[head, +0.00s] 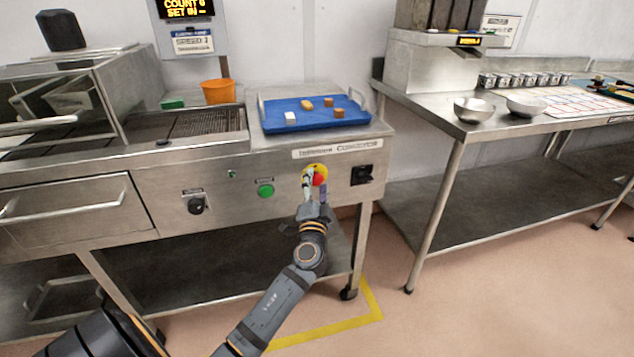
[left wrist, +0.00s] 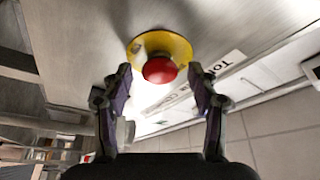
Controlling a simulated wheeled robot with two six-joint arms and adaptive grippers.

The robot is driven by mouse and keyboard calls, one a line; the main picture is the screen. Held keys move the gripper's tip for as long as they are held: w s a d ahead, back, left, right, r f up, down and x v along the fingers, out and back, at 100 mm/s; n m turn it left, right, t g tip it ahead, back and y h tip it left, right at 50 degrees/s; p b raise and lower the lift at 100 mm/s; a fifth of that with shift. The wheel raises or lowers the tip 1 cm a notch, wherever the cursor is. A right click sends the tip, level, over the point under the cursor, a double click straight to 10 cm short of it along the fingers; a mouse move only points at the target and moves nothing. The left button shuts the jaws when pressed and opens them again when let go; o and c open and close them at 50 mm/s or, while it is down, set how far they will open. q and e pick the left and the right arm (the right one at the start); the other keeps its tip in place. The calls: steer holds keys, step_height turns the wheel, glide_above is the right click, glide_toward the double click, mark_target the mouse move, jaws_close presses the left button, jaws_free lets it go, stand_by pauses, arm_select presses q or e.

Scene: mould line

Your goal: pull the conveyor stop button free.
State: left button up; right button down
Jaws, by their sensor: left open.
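The conveyor stop button is a red mushroom knob (left wrist: 159,69) on a round yellow plate (left wrist: 178,44), on the steel front panel of the conveyor. In the head view the red knob (head: 320,176) is partly covered by my left gripper (head: 314,183). In the left wrist view my left gripper (left wrist: 162,88) is open, one finger on each side of the knob, with visible gaps between them and the knob. The knob appears just beyond the fingertips. My right gripper is in neither view.
A blue tray (head: 270,122) with several small blocks sits on top. A steel table (head: 420,100) with bowls stands at the right. The floor before the panel is clear.

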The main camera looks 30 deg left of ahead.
arm_select(q)
steer(key=shift+w+a, duration=0.15)
steer(key=shift+w, duration=0.05)
steer(key=shift+c, duration=0.5)
jaws_close()
